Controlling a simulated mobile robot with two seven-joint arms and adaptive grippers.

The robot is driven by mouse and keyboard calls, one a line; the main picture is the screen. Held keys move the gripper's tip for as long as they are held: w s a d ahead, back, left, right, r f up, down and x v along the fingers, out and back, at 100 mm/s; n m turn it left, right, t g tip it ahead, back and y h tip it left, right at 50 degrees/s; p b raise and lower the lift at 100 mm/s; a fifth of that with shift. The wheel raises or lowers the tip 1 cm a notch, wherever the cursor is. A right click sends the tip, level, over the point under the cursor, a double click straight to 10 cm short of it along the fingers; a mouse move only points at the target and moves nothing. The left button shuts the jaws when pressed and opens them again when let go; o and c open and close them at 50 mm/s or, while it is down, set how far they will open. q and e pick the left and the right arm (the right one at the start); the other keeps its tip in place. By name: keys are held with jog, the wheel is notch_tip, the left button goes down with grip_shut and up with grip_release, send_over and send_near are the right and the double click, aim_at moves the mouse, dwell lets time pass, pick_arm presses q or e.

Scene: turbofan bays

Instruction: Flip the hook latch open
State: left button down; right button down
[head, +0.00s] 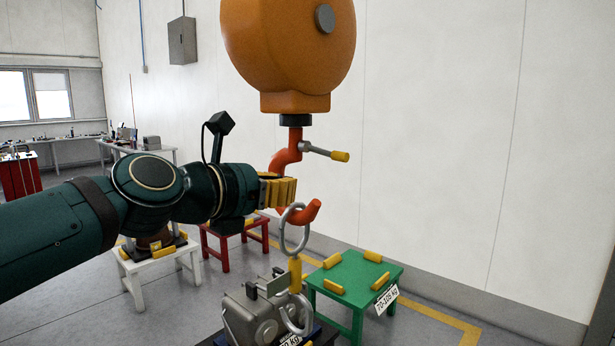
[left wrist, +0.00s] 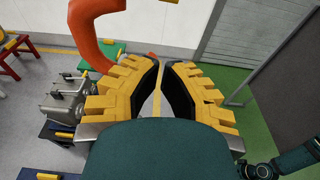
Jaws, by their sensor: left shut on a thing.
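The orange-red hook (head: 290,148) hangs from an orange hoist block (head: 288,45). A grey lever with a yellow tip (head: 340,156), seemingly the latch, sticks out to the hook's right. A metal ring (head: 294,232) is at the hook's bowl, beneath my fingers. My left gripper (head: 291,190) is beside the hook, left of and below the lever. In the left wrist view, its yellow fingers (left wrist: 168,68) are close together with a narrow gap. What they hold is hidden. The hook (left wrist: 87,32) passes by the left finger there. My right gripper is not seen.
A grey machine unit (head: 252,315) with a yellow upright stands below the ring. A green stand (head: 345,276) is behind it. A red stand (head: 224,240) and a white stand (head: 130,278) are farther left. A plain wall (head: 450,120) is behind.

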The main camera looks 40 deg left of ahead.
aim_at(330, 154)
pick_arm(q)
jog(key=w+d, duration=0.1)
jog(key=w, duration=1.1)
jog(key=shift+r, duration=0.4)
